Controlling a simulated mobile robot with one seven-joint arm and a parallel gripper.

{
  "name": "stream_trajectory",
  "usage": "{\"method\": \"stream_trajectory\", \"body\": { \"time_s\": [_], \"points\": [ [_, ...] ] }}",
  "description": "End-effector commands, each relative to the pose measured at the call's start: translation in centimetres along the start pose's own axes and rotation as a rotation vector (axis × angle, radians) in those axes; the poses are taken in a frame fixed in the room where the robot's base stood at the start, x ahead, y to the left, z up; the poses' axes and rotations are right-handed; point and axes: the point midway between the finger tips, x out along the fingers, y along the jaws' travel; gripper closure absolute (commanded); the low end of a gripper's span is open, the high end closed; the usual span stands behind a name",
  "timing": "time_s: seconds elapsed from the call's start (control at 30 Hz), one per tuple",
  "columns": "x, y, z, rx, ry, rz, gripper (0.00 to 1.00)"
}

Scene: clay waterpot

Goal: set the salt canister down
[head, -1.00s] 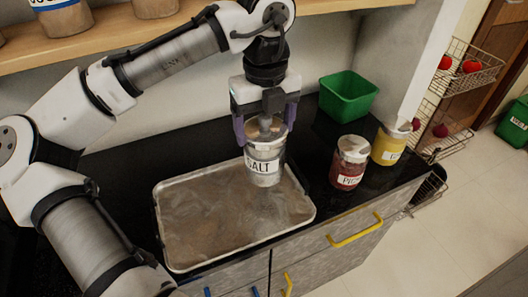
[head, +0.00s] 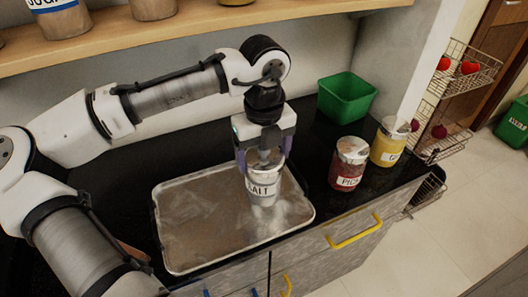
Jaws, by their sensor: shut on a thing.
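The salt canister (head: 263,189) is a pale cylinder with a white label reading "SALT". In the head view it is upright over the right part of a metal tray (head: 160,215) on the black counter. My gripper (head: 262,160) points down and is shut on the canister's upper part, with a purple finger on each side. The canister's base looks very near the tray floor. I cannot tell whether it touches. The fingers hide part of the lid.
A red canister (head: 347,170) and a yellow canister (head: 388,146) stand right of the tray. A green bin (head: 346,98) is behind them. A wooden shelf (head: 200,22) with jars runs above. The tray's left part is bare.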

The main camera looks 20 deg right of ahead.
Motion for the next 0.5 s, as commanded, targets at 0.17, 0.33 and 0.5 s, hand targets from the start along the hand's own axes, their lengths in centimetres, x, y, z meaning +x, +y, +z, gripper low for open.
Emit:
{"method": "stream_trajectory", "body": {
  "time_s": [0.17, 0.33, 0.5],
  "points": [
    [0.15, -0.01, -0.01, 0.000, 0.000, 0.000, 0.05],
    [0.14, -0.01, -0.01, 0.000, 0.000, 0.000, 0.00],
    [-0.15, 0.00, 0.00, 0.000, -0.001, 0.001, 0.00]
  ]
}}
